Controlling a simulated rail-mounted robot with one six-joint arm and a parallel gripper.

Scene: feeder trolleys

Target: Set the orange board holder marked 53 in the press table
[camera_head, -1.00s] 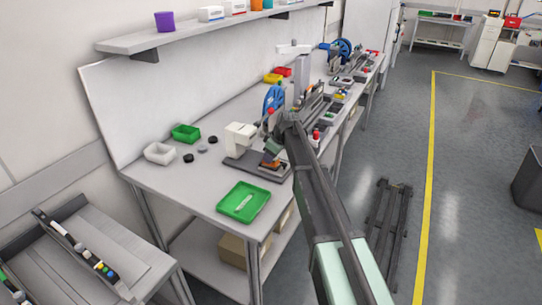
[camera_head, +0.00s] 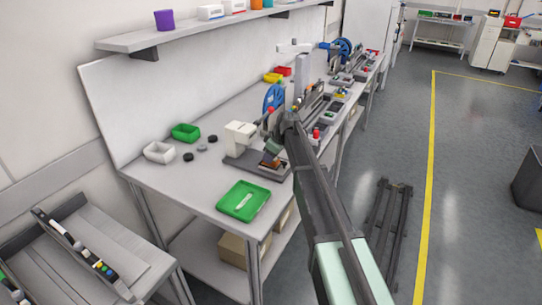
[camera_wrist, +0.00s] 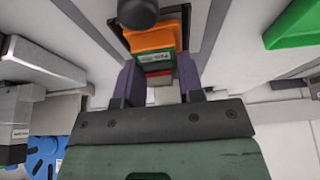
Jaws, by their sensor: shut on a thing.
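The orange board holder (camera_wrist: 152,38) is between the two fingers of my gripper (camera_wrist: 160,76), which are shut on its near end. A pale label with dark print is on that end; I cannot read its number surely. In the head view the orange holder (camera_head: 270,163) is small, low at the white press (camera_head: 239,138), over its dark base (camera_head: 236,163). The wrist view shows dark edges on both sides of the holder and the dark round press ram (camera_wrist: 138,12) above its far part. Whether the holder is fully seated in the press table is hidden.
A green tray (camera_head: 228,209) with a pale item lies in front of the press. A white bin (camera_head: 160,153), a green bin (camera_head: 185,132) and small dark discs stand to the left. A blue reel (camera_head: 273,98) and other machinery stand behind my gripper.

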